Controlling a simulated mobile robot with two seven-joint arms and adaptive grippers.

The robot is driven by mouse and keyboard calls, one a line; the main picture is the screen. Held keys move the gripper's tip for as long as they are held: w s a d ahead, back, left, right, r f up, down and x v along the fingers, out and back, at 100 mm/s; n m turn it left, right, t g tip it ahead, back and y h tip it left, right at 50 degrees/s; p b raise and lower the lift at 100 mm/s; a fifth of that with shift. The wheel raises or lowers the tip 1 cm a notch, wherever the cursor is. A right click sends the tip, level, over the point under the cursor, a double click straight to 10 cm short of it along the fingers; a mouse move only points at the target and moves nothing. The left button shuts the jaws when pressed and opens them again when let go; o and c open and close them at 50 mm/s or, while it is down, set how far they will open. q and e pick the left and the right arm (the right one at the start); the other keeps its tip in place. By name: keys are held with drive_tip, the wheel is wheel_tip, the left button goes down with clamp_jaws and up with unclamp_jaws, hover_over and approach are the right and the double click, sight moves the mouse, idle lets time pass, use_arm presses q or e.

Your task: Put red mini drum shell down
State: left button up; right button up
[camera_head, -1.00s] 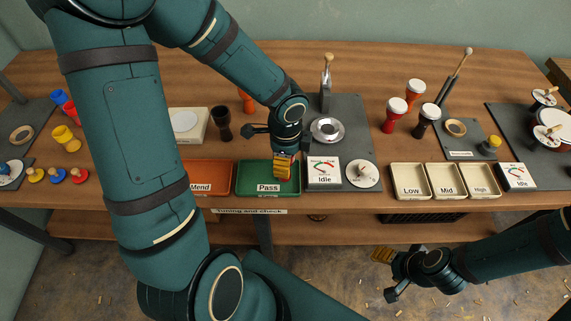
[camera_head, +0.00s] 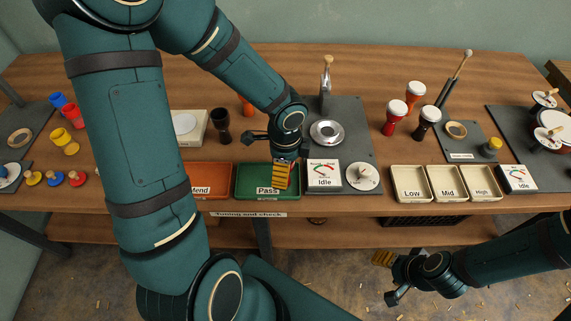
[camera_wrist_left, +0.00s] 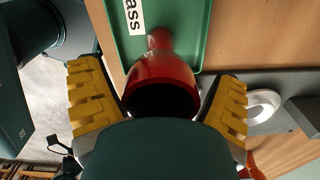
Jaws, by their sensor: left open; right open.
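The red mini drum shell (camera_wrist_left: 162,80) shows in the left wrist view, its dark open mouth toward the camera and its narrow end over the green Pass tray (camera_wrist_left: 190,35). My left gripper (camera_wrist_left: 160,103) is open, with its yellow pads on either side of the shell and gaps between. In the head view my left gripper (camera_head: 282,174) is at the green Pass tray (camera_head: 246,193) and hides the shell. I cannot tell if the shell rests on the tray floor. My right gripper (camera_head: 389,278) is open and empty, in front of the table.
The orange Mend tray (camera_head: 208,193) is left of the Pass tray, and a white Idle gauge (camera_head: 323,180) stands close on its right. A dark drum shell (camera_head: 221,126) stands behind. Low, Mid and High trays (camera_head: 411,196) are farther right, empty.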

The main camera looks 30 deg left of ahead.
use_arm(q)
wheel_tip(320, 180, up, 11)
drive_tip(key=p, duration=0.4)
drive_tip(key=shift+f, duration=0.1)
drive_tip(key=shift+r, duration=0.7)
